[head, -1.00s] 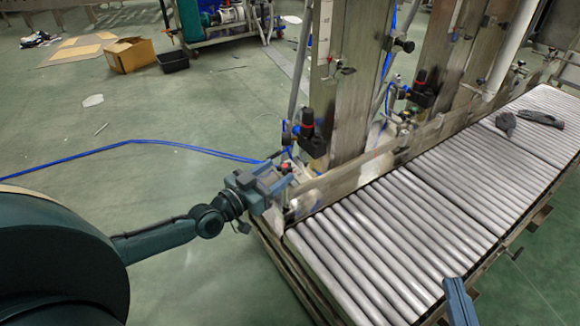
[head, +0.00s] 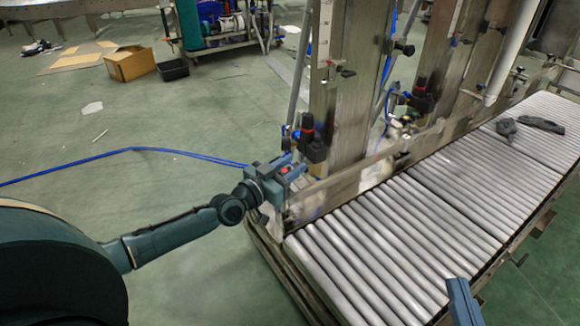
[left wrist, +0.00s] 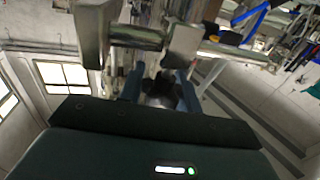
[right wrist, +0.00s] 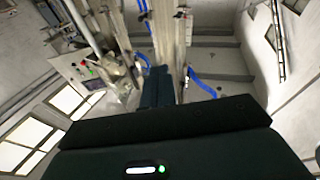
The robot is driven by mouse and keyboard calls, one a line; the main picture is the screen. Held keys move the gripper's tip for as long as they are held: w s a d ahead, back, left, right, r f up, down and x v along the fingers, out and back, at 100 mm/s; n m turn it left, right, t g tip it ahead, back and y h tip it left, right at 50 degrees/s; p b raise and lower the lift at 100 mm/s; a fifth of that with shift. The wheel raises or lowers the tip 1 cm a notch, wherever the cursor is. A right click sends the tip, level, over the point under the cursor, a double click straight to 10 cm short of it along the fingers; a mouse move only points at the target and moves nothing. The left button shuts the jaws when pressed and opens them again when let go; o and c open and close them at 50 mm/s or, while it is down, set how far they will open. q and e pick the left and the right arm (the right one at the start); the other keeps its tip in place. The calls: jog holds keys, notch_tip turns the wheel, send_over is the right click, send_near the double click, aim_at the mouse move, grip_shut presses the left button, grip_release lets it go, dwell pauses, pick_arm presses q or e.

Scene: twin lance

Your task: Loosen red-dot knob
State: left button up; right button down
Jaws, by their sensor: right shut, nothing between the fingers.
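A small red dot (head: 284,170) shows at the near end of the conveyor frame, between the fingers of my left gripper (head: 286,176). In the left wrist view a dark lobed knob (left wrist: 163,92) lies between the two blue fingers of the left gripper (left wrist: 160,86). The fingers stand apart on either side of it; whether they press on it I cannot tell. My right gripper (head: 459,290) is shut and empty above the near rollers, far from the knob. It also shows in the right wrist view (right wrist: 158,78).
The roller conveyor (head: 400,225) runs to the back right, with a dark hand tool (head: 540,125) at its far end. A black regulator with a red ring (head: 307,135) and a steel post (head: 345,90) stand close beyond the left gripper. A blue hose (head: 130,149) lies on the floor.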

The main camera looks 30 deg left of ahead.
pick_arm(q)
jog(key=c, duration=0.5)
jog(key=shift+r+y+p, duration=0.3)
jog(key=shift+r+p, duration=0.05)
jog(key=shift+p, duration=0.7)
jog(key=n+y+p, duration=0.1)
jog(key=p, duration=0.2)
jog(key=shift+w+a+r, duration=0.1)
jog(key=shift+a+r, duration=0.05)
jog(key=shift+r, duration=0.05)
jog(key=n+y+p, duration=0.1)
jog(key=p, duration=0.2)
jog(key=shift+t+y, duration=0.3)
jog(key=shift+y, duration=0.1)
jog(key=shift+a+f+n+y+p, duration=0.15)
jog(key=shift+f+n+y+p, duration=0.1)
jog(key=shift+n+y+p, duration=0.4)
jog(key=shift+f, duration=0.2)
pick_arm(e)
jog(key=d+g+h, duration=0.1)
jog(key=g+h, duration=0.1)
jog(key=d+m+g+h, duration=0.1)
jog(key=shift+s+d+f, duration=0.1)
jog(key=shift+d+f, duration=0.15)
jog(key=shift+d, duration=0.05)
pick_arm(q)
jog(key=o, duration=1)
jog(key=shift+f, duration=0.1)
